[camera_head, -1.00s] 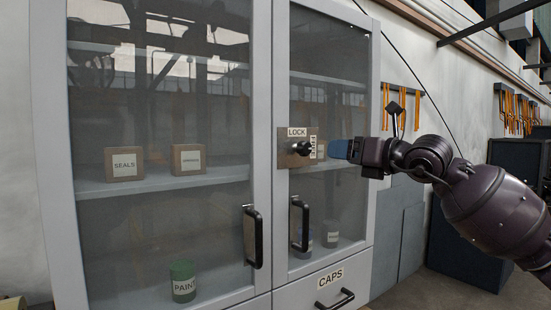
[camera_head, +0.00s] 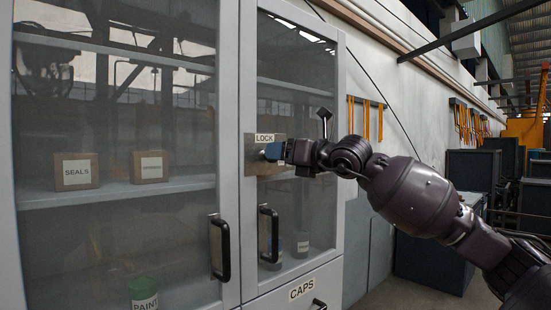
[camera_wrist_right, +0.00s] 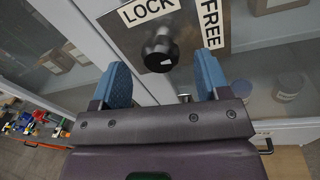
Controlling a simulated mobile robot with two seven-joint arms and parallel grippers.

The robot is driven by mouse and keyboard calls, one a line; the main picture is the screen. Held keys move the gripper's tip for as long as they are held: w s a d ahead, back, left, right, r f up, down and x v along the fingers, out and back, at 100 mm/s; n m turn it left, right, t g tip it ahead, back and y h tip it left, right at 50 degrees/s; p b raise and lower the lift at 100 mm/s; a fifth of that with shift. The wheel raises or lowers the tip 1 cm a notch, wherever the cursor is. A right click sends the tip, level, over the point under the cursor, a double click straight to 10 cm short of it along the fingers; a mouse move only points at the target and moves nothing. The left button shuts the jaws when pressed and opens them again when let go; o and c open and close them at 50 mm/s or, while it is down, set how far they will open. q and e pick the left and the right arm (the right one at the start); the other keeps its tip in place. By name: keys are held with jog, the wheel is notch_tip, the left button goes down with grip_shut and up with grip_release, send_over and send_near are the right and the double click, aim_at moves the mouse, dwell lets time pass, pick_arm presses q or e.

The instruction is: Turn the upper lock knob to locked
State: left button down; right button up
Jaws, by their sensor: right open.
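The lock knob (camera_wrist_right: 160,50) is black and round, on a metal plate (camera_head: 251,160) on the cabinet's right door. A LOCK label (camera_wrist_right: 148,10) is above it and a FREE label (camera_wrist_right: 211,22) to its right. A small pale mark shows on the knob's face; I cannot tell its setting. My right gripper (camera_head: 273,151) has blue fingertips and is at the plate, largely covering the knob in the head view. In the right wrist view, the open gripper (camera_wrist_right: 162,76) has the knob just ahead, between its fingers' lines, with no clear contact. My left gripper is out of view.
Two black door handles (camera_head: 220,248) (camera_head: 268,234) stick out below the lock. A CAPS drawer (camera_head: 302,290) is beneath. Boxes and a green PAINT can (camera_head: 144,293) stand behind glass. Dark cabinets (camera_head: 474,176) stand at the right, with open floor before them.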

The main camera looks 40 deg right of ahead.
jog(key=shift+x, duration=1.15)
jog(key=shift+c, duration=0.5)
jog(key=c, duration=0.8)
jog(key=shift+c, duration=0.2)
